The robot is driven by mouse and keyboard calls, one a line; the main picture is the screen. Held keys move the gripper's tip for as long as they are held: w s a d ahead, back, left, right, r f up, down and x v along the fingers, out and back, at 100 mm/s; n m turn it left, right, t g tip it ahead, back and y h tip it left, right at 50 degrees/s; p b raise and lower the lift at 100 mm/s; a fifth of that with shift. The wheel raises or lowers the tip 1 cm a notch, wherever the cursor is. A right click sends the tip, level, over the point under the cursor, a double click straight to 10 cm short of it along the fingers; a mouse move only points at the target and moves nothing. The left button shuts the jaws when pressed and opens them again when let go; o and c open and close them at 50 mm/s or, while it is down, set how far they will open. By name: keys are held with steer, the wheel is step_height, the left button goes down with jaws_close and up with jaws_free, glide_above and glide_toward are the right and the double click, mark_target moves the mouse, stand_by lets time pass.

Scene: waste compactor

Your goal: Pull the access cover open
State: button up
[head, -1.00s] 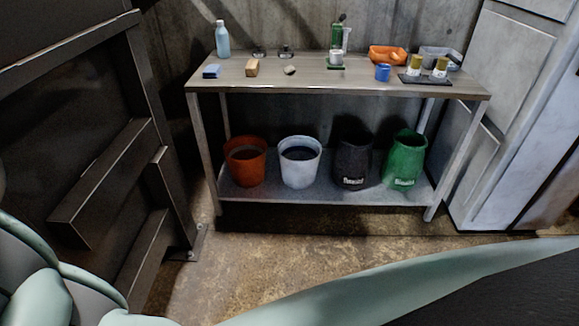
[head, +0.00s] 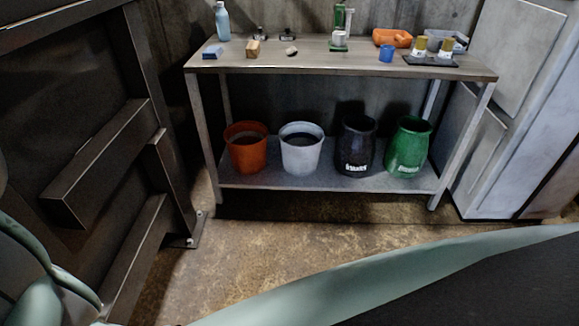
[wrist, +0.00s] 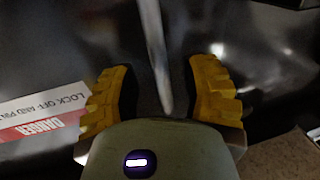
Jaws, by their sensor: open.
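In the wrist view, my gripper (wrist: 160,68) has its two yellow ridged fingers spread apart. A slim grey metal bar (wrist: 153,40), perhaps a handle, runs between them from the top edge; I cannot tell whether a finger touches it. Behind it is a dark, glossy metal panel (wrist: 60,45) with a white and red DANGER label (wrist: 45,112) at the left. I cannot tell for sure whether this panel is the access cover. My gripper does not show in the head view.
In the head view, a dark steel framed structure (head: 100,155) stands at the left. A workbench (head: 330,60) with small items on top and several buckets on its lower shelf stands ahead. A pale cabinet (head: 500,130) is at the right. Bare floor (head: 270,240) lies between.

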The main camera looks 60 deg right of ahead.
steer(key=shift+b+x, duration=0.3)
steer(key=shift+x, duration=0.75)
steer(key=shift+o, duration=0.2)
jaws_close()
